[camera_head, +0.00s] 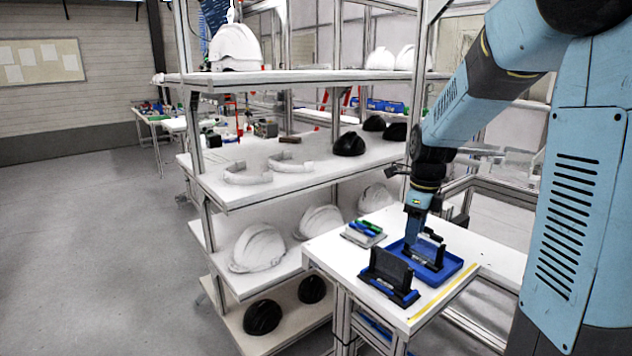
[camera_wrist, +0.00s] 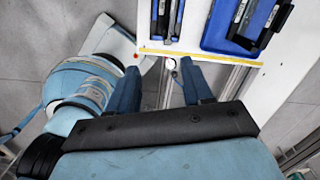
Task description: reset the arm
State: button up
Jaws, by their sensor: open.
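My arm reaches down from the upper right in the head view, and its blue end, my gripper (camera_head: 415,228), shows above the worktable (camera_head: 445,296). In the wrist view my gripper (camera_wrist: 161,66) is open, with two blue fingers apart and nothing between them. The fingers point toward the yellow-striped table edge (camera_wrist: 200,56). Whether they touch anything below cannot be told.
A blue tray (camera_head: 448,273) and a black-and-blue holder (camera_head: 390,278) stand on the worktable, with a small stack of coloured items (camera_head: 364,230) behind. A shelf rack (camera_head: 240,194) beside it bears white helmet shells (camera_head: 258,248) and black ones (camera_head: 348,144). Open floor lies left.

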jog(key=s+a+r+n+t, duration=0.1)
jog(key=s+r+n, duration=0.4)
jog(key=s+n, duration=0.6)
jog(key=s+a+r+n+t, duration=0.1)
jog(key=s+r+n+t, duration=0.3)
jog(key=s+n, duration=0.7)
notch_tip(320, 180, up, 2)
jog(key=n, duration=0.3)
jog(key=shift+a+r, duration=0.25)
jog(key=shift+a, duration=0.05)
